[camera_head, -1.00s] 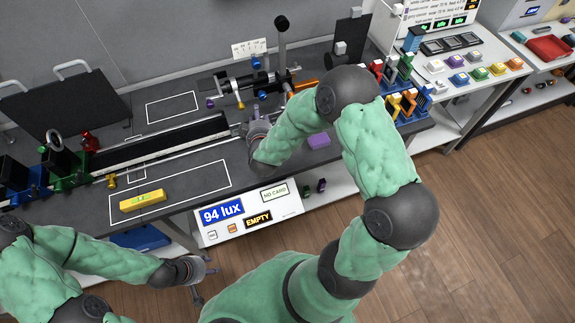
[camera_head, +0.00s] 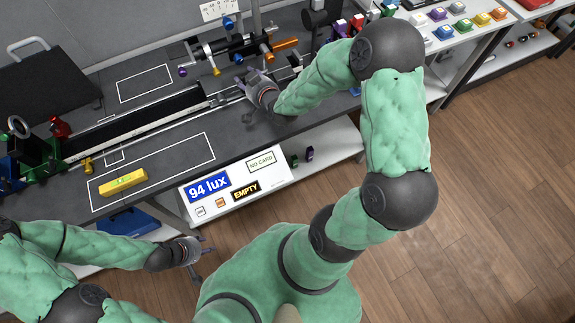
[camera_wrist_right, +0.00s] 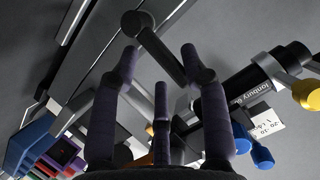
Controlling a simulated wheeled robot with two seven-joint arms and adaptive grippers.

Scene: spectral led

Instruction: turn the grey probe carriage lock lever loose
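My right gripper (camera_head: 245,82) is over the bench at the right end of the long black rail (camera_head: 150,133). In the right wrist view its three purple-grey fingers (camera_wrist_right: 160,60) are spread apart. A dark grey lever (camera_wrist_right: 160,46), with a round knob at its upper left, lies slantwise across the space between the fingertips. Its lower right end is beside the right finger; I cannot tell whether they touch. In the head view the lever is not clear behind the gripper. My left gripper (camera_head: 204,252) is open and empty, low in front of the bench.
A black optical tube (camera_head: 225,45) with coloured knobs stands behind the right gripper; its blue knob (camera_wrist_right: 261,155) is close in the wrist view. A yellow level (camera_head: 123,182) lies on the bench. The panel (camera_head: 235,187) reads 94 lux and EMPTY. Coloured holders stand at the right.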

